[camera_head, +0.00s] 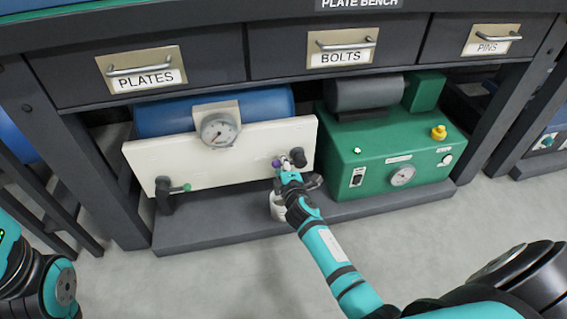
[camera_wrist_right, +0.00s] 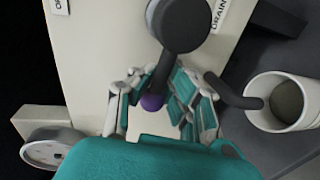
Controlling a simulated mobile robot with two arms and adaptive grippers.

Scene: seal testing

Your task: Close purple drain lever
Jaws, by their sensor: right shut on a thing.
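A white cup (camera_head: 277,209) stands beneath the drain, close under my right gripper. A green-knobbed lever (camera_head: 180,188) is at the panel's left end. A pressure gauge (camera_head: 218,130) is on top. A green machine (camera_head: 390,155) stands at right. Drawers (camera_head: 345,48) overhang above.

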